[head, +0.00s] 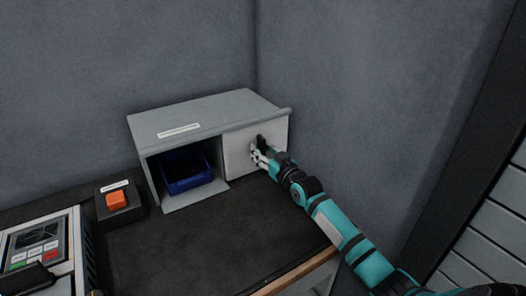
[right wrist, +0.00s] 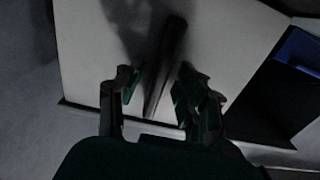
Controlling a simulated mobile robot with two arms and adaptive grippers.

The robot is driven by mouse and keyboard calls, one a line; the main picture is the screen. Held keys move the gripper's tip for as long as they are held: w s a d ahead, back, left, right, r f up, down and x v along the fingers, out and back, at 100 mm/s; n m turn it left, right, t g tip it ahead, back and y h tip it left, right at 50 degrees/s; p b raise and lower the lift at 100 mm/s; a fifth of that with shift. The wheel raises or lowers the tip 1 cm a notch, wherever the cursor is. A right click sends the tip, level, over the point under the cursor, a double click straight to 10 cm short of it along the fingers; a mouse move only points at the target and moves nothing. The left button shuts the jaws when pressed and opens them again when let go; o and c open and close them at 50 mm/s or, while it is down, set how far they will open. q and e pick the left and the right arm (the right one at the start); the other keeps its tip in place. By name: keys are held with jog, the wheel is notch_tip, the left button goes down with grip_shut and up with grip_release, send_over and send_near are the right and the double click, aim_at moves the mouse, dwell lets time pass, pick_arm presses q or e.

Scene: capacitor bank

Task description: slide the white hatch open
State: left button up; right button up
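The white hatch (head: 238,156) is a flat panel on the right half of the grey cabinet's front. The cabinet's left half stands open. The hatch fills much of the right wrist view (right wrist: 220,42). Its dark upright handle (right wrist: 168,62) stands out from the panel and is partly hidden by my gripper in the head view. My right gripper (head: 257,154) is at the handle. In the right wrist view its fingers (right wrist: 158,92) are apart, one on each side of the handle, with a gap on the left. Contact on the right cannot be told. My left gripper is not in view.
The grey cabinet (head: 190,119) stands on a dark worktop (head: 215,240) near the wall corner. A blue bin (head: 186,184) sits in its open left half. An orange button (head: 116,200) and a control panel (head: 38,243) are at the left. The worktop's front middle is clear.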

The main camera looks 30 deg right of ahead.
jog(key=shift+s, duration=0.25)
jog(key=s, duration=1.1)
jog(key=shift+s+d, duration=0.2)
jog(key=shift+s, duration=0.05)
